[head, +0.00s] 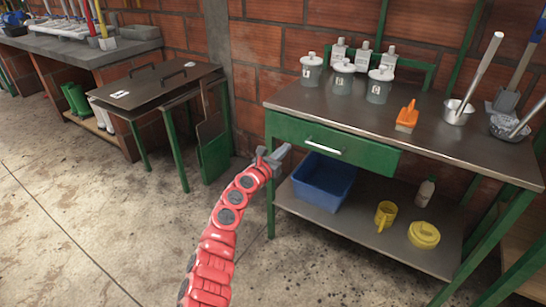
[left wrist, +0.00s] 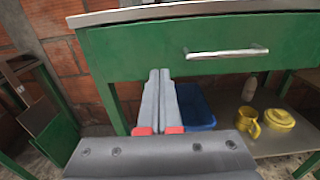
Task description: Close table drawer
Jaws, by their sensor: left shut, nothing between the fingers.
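The table drawer has a green front (head: 290,132) with a silver bar handle (head: 323,147), just under the metal tabletop. In the left wrist view the drawer front (left wrist: 140,52) fills the upper part, with its handle (left wrist: 226,53) right of centre. The front looks near the tabletop edge; I cannot tell how far it stands out. My left gripper (head: 281,155) is shut and empty, near the lower left part of the drawer front and left of the handle. Its fingers (left wrist: 160,75) point at the front's lower edge; whether they touch it is unclear. My right gripper is out of view.
The metal tabletop (head: 440,138) carries several grey-lidded jars, an orange brush (head: 407,117) and metal scoops. The lower shelf (head: 350,222) holds a blue bin (head: 323,185), a yellow mug (head: 385,214) and a yellow container (head: 423,235). Concrete floor (head: 90,230) lies open at left.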

